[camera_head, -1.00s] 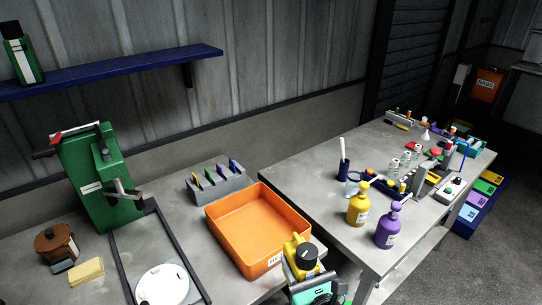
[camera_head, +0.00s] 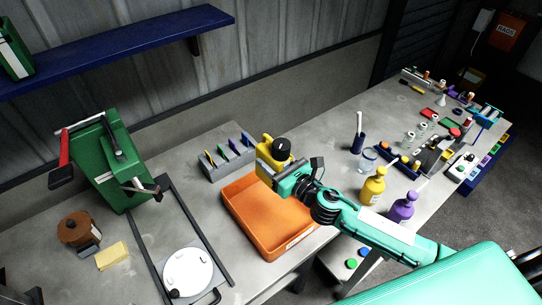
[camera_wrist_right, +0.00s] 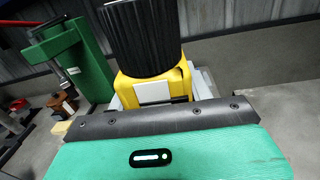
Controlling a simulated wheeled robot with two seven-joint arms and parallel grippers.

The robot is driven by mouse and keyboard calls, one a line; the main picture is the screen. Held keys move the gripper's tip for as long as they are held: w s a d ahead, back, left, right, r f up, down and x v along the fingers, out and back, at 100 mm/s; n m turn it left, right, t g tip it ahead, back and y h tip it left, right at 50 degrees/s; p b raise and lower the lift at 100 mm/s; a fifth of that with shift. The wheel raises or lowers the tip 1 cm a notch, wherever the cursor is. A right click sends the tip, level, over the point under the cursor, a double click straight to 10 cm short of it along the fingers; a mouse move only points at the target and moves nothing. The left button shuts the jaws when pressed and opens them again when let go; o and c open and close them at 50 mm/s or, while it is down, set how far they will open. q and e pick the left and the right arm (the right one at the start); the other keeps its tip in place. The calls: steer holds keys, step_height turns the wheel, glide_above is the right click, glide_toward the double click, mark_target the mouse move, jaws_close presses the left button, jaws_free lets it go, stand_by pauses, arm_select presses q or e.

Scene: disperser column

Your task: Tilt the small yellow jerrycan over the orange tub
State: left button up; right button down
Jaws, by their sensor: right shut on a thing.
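The small yellow jerrycan (camera_head: 267,156) with its black cap is held up over the far part of the orange tub (camera_head: 258,222). Its cap points up, and I see no clear tilt. My right gripper (camera_head: 280,175) is shut on the jerrycan from the right side. In the right wrist view the jerrycan (camera_wrist_right: 135,88) stands just beyond the gripper's edge, its ribbed black cap at the top; the fingers are hidden there. My gripper and arm hide part of the tub's right side. The visible tub floor looks bare. My left gripper is out of view.
A grey rack (camera_head: 228,160) with coloured pieces stands behind the tub. The green machine (camera_head: 108,168) is at left, near a white round plate (camera_head: 187,272).

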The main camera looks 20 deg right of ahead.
step_height(320, 180, down, 4)
steer(key=m+b, duration=0.6)
steer(key=shift+t+b, duration=0.3)
steer(key=shift+b, duration=0.1)
steer(key=m, duration=0.2)
steer(key=f+m, duration=0.1)
steer(key=m, duration=0.1)
steer(key=shift+d+f+m+b, duration=0.1)
steer(key=shift+m+b, duration=0.3)
steer(key=m, duration=0.3)
steer(key=shift+f+m+t+h, duration=0.3)
stand_by(1.2)
